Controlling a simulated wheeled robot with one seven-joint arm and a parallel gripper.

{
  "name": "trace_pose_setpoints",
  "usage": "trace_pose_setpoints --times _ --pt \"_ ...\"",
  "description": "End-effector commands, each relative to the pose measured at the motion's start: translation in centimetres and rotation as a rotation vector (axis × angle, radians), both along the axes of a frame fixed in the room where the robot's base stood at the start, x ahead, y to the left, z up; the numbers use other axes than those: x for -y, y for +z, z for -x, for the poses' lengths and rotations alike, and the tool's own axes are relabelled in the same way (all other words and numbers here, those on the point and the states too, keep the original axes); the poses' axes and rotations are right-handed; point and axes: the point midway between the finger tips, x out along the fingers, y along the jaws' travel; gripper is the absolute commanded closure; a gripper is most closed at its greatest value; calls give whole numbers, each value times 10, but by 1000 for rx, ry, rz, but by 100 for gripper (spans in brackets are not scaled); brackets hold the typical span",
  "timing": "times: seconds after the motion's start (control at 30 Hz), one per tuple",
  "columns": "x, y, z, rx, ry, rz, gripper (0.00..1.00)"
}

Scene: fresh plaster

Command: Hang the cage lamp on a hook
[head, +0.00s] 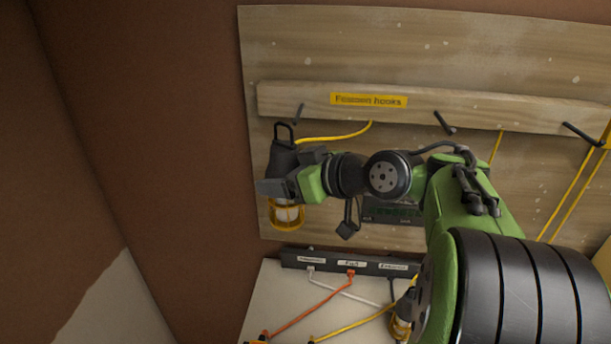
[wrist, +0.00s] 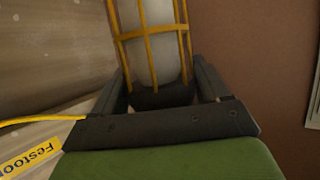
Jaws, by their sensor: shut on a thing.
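The cage lamp (head: 286,213) has a yellow wire cage at its lower end and a black handle with a black loop (head: 284,132) on top. It is upright in the head view. My gripper (head: 283,186) is shut on its black body. In the wrist view the yellow cage and pale bulb (wrist: 150,35) stand between my gripper's jaws (wrist: 165,95). The left hook (head: 298,114) sticks out of the wooden rail, near the loop and slightly above and right of it. The loop looks apart from the hook; depth is hard to judge. A middle hook (head: 444,122) and right hook (head: 580,133) look empty.
The rail (head: 480,110) carries a yellow label (head: 368,100). A yellow cable (head: 335,138) runs from the lamp's top behind my arm. Below, a black socket strip (head: 350,262) with plugged cords stands on a pale surface (head: 262,300). A brown wall (head: 180,120) is at left.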

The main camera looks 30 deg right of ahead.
Motion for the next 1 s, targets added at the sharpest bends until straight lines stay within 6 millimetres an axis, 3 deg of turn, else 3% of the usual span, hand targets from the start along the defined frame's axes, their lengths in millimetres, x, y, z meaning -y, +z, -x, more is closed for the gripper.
trace_pose_setpoints --times 1.0 --pt "33 -3 -51 0 5 0 66"
